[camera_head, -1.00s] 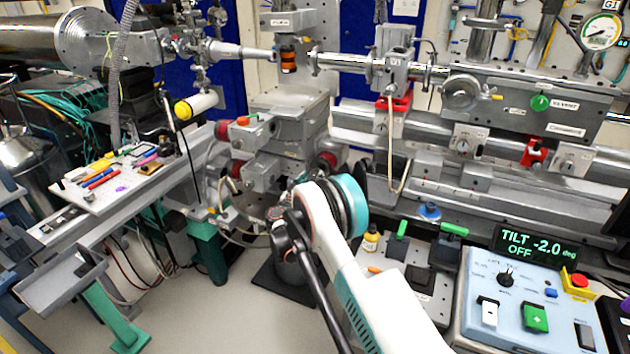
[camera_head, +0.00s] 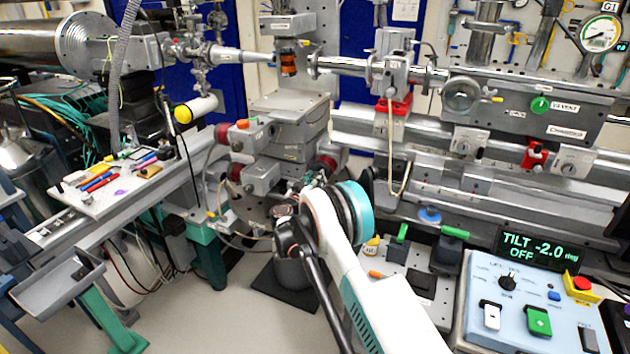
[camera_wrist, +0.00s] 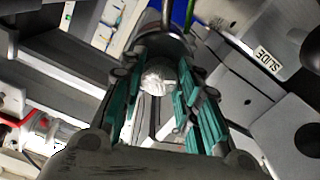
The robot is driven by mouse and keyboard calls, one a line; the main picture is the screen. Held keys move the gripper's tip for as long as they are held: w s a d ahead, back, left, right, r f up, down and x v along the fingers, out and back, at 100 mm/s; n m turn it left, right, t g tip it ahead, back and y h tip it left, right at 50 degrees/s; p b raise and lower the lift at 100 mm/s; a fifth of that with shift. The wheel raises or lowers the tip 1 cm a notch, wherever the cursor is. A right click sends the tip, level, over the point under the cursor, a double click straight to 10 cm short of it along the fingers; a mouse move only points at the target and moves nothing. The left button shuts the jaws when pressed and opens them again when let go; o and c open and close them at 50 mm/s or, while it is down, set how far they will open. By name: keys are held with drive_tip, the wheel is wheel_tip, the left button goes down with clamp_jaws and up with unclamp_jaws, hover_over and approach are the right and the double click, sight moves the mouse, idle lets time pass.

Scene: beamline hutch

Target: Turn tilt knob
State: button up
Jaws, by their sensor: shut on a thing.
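My gripper (camera_wrist: 160,98) shows in the wrist view, with teal-lined fingers on both sides of a pale, rounded metallic knob (camera_wrist: 157,80). The fingers are shut on it. In the head view my white arm reaches to the lower part of the grey stage stack (camera_head: 290,125), and the gripper end is mostly hidden behind my arm's joints. The held knob cannot be made out there. The tilt display (camera_head: 538,250) reads TILT -2.0 deg, OFF.
Red-ended knobs (camera_head: 326,162) sit on the stage close to my gripper. A tool tray (camera_head: 105,200) is at left. A control box (camera_head: 520,285) with switches and a red button stands at lower right. Rails and beam pipes fill the back.

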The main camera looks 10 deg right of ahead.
drive_tip(key=shift+n, duration=0.7)
drive_tip(key=o, duration=1.1)
drive_tip(key=shift+f, duration=0.1)
drive_tip(key=v, duration=1.2)
